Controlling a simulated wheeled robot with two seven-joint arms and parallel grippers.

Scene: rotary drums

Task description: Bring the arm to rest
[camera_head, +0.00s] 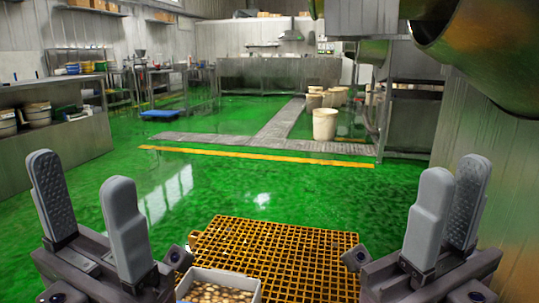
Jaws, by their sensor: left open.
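My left gripper (85,210) is at the lower left of the head view, fingers pointing up, clearly apart and with nothing between them. My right gripper (449,212) is at the lower right, also with fingers up. Its near finger partly overlaps the far one, whose ridged pad shows; a narrow gap appears between them, and I see nothing held. Both grippers are raised in front of me, on either side of a yellow grating (290,248). A pale box (252,291) of small brown round items sits low between them, cut off by the bottom edge.
A large brassy drum (490,45) hangs at the upper right, above my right gripper. A steel counter with buckets (38,115) stands at left. Pale bins (325,124) stand farther back. The green floor (235,185) ahead is clear, crossed by a yellow line.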

